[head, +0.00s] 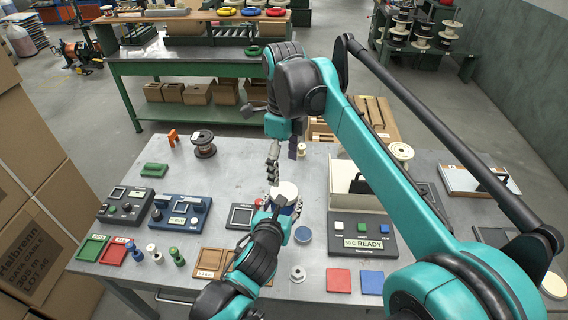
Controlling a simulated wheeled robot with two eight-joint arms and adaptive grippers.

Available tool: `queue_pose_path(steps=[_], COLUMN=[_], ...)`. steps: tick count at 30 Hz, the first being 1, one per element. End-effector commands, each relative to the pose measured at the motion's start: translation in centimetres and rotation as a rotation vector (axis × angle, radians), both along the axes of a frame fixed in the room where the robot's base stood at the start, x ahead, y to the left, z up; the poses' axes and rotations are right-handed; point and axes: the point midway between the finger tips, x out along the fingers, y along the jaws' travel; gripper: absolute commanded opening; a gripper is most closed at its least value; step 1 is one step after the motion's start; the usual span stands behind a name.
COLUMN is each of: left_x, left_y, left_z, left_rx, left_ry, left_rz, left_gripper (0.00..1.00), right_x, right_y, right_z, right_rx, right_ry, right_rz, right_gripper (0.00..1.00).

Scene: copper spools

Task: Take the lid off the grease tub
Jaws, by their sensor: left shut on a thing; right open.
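The grease tub (293,209) is in the middle of the table, mostly hidden by my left gripper, with a little blue showing. Its round cream-white lid (286,190) is on top. My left gripper (281,208) comes from the front and is shut on the tub below the lid. My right gripper (273,168) is open, pointing down just behind and to the left of the lid. Its fingers look empty, and I cannot tell whether they touch the lid.
The READY station (362,243) is to the right, control boxes (182,213) to the left.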

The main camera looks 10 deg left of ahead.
Motion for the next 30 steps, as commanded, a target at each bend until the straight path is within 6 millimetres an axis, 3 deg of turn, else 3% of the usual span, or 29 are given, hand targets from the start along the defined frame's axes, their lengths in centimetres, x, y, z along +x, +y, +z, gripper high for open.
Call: queue_pose_path(steps=[4,12,18,28,29,30], left_x=[0.0,0.0,0.0,0.0,0.0,0.0], left_y=[0.0,0.0,0.0,0.0,0.0,0.0], left_z=[0.0,0.0,0.0,0.0,0.0,0.0], left_rx=[0.0,0.0,0.0,0.0,0.0,0.0], left_ry=[-0.001,-0.001,-0.001,-0.001,-0.001,-0.001], left_rz=[-0.001,-0.001,-0.001,-0.001,-0.001,-0.001], left_gripper=[0.0,0.0,0.0,0.0,0.0,0.0], right_x=[0.0,-0.2,-0.2,-0.3,-0.3,-0.3], right_y=[0.0,-0.1,-0.1,-0.1,-0.1,-0.1], right_z=[-1.0,-5.3,-7.4,-7.8,-7.8,-7.8], right_rx=[-0.001,-0.001,-0.001,-0.001,-0.001,-0.001], right_ry=[0.001,0.001,0.001,0.001,0.001,0.001], right_rz=[-0.034,-0.032,-0.031,-0.031,-0.031,-0.031], right_gripper=[0.78,0.78,0.78,0.78,0.75,0.65])
